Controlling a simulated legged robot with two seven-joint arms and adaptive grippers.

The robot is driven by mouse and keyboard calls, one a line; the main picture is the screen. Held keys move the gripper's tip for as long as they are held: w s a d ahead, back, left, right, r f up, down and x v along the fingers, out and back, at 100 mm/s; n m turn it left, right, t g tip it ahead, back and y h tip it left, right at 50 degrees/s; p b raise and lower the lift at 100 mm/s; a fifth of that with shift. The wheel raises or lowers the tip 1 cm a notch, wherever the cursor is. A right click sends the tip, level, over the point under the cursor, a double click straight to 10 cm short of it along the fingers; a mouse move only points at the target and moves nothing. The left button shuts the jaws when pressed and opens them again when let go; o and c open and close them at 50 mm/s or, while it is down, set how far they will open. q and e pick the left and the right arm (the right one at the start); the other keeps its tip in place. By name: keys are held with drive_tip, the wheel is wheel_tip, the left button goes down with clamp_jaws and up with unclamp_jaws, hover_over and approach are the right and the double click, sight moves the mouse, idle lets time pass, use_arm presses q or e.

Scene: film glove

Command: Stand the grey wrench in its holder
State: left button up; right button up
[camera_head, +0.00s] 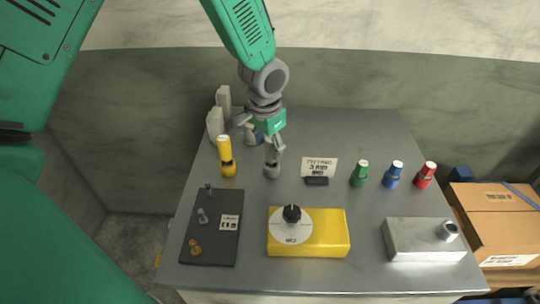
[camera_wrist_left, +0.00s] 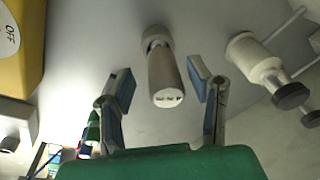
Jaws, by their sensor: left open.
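The grey wrench (camera_wrist_left: 164,78) shows in the left wrist view as a grey cylinder with a pale, marked end face. It lies between the spread fingers of my left gripper (camera_wrist_left: 167,88), with a gap on each side. A metal block (camera_head: 420,238) with a round, raised opening sits at the front right and looks like the holder. My left gripper is open and empty. My right gripper is not visible.
A yellow box with a dial (camera_head: 325,235) sits at front centre. A dark board (camera_head: 212,250) lies at left. A yellow tool (camera_head: 226,158) stands left of my gripper. Green (camera_head: 359,175), blue (camera_head: 393,176) and red (camera_head: 425,177) containers stand at right.

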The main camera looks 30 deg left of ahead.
use_arm(q)
drive_tip(key=r, duration=0.4)
drive_tip(key=s+r, duration=0.1)
drive_tip(key=r, duration=0.1)
drive_tip(key=shift+d+r, duration=0.15)
drive_tip(key=shift+r, duration=0.1)
